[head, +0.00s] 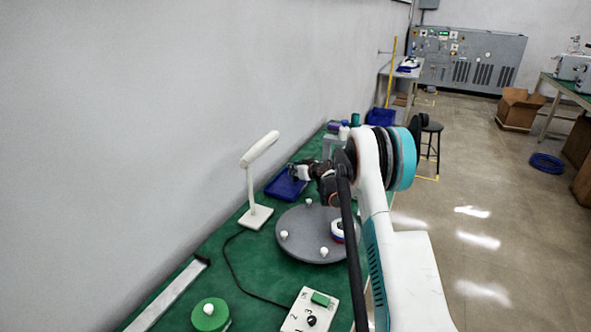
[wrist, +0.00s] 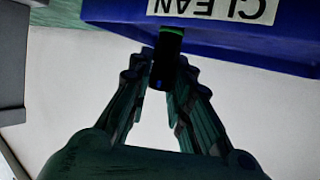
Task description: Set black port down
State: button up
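My gripper (wrist: 161,76) is closed around a small black port (wrist: 166,58), which sits between the two fingertips in the wrist view. The port overlaps the front wall of the blue bin (wrist: 225,35), which bears a white label reading CLEAN, upside down in this view. I cannot tell whether the port touches the bin. In the head view my gripper (head: 300,172) is over the blue bin (head: 281,187) on the green bench, beyond the round grey plate. The port cannot be made out there.
The round grey plate (head: 295,250) carries several white knobs and a white, red and blue part (head: 337,231). A white lamp (head: 255,217) stands left of it. A switch box (head: 310,312) and a green disc (head: 210,314) are nearer. Bottles (head: 344,131) stand behind the gripper.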

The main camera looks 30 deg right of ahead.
jog(key=shift+o, duration=1.4)
jog(key=shift+r, duration=0.1)
jog(key=shift+s+r, duration=0.15)
jog(key=shift+s, duration=0.05)
jog(key=p+v, duration=0.3)
jog(key=v, duration=0.8)
jog(key=shift+s+p, duration=0.3)
jog(key=shift+p, duration=0.05)
jog(key=shift+r, duration=0.1)
